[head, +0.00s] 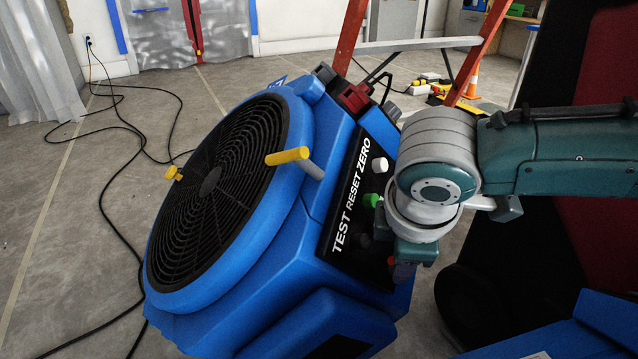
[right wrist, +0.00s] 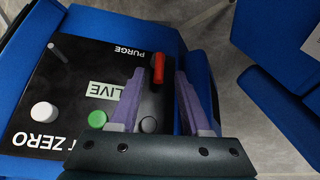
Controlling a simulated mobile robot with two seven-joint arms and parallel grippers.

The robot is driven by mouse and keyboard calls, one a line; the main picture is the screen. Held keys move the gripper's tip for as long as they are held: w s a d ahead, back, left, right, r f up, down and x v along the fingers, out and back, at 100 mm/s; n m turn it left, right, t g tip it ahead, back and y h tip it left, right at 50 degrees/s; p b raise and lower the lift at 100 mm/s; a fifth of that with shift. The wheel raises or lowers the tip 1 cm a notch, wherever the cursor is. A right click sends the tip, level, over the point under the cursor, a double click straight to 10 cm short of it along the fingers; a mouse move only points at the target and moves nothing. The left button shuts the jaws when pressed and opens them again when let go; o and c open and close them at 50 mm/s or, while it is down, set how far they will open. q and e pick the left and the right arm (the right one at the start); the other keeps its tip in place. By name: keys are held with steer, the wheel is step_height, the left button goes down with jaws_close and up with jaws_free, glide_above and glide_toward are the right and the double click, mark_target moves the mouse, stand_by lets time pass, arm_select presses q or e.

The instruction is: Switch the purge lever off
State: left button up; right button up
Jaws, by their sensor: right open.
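The purge lever (right wrist: 158,69) is a small red handle beside the PURGE label on the black control panel (right wrist: 70,85). In the right wrist view it appears between my open right gripper's (right wrist: 161,85) two purple fingers, near their tips, with gaps on both sides. I cannot tell how deep the fingers reach around it. In the head view my right gripper (head: 403,272) points down at the panel's lower right end, and my wrist hides most of that end. The panel is on a blue fan machine (head: 300,225). My left gripper is not in view.
A green button (right wrist: 97,119), a white button (right wrist: 43,113) and a dark knob (right wrist: 149,125) sit close to the lever. A yellow-tipped handle (head: 287,156) sticks out by the fan grille (head: 215,190). Black cables (head: 130,125) lie on the floor at left.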

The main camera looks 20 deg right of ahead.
steer(key=p+v, duration=0.4)
steer(key=v, duration=0.3)
steer(key=shift+r, duration=0.15)
